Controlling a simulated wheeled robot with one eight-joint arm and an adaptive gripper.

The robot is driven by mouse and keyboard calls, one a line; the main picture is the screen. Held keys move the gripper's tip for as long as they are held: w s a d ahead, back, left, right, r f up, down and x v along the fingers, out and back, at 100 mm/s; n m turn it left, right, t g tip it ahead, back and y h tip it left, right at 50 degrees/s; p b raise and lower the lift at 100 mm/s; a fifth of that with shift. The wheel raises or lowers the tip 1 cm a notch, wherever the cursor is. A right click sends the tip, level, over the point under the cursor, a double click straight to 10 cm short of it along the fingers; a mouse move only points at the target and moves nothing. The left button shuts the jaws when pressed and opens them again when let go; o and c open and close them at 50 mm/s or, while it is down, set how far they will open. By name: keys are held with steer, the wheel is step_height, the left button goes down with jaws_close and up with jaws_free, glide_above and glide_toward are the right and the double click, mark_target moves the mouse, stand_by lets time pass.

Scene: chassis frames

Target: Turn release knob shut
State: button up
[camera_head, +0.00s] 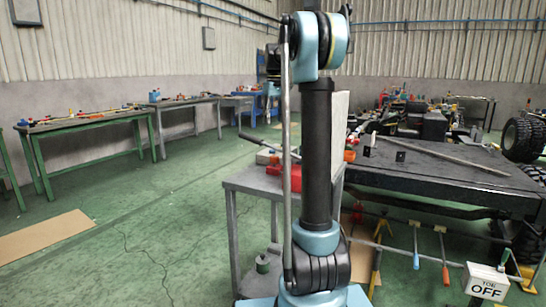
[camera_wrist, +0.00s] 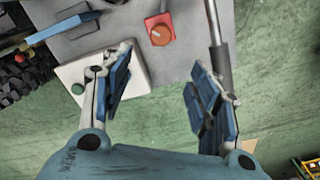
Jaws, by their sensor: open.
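A round orange knob (camera_wrist: 160,34) sits on a red square plate, on a grey surface at the top of the wrist view. A small dark mark shows on its lower part; its turn position is hard to read. My gripper (camera_wrist: 160,62) is open and empty, with its blue-padded fingers spread wide on either side below the knob. The fingertips are apart from the knob in the picture. In the head view my arm stands in front of the workbench, and the gripper and the knob cannot be made out there.
A grey rod (camera_wrist: 217,45) passes by the right finger. A blue-handled tool (camera_wrist: 58,27) lies upper left. In the head view a dark chassis table (camera_head: 460,178) stands right; green floor (camera_head: 150,225) is open left.

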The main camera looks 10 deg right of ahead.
mark_target(274, 156)
step_height(274, 156, down, 17)
steer(key=shift+r, duration=0.1)
stand_by(0.5)
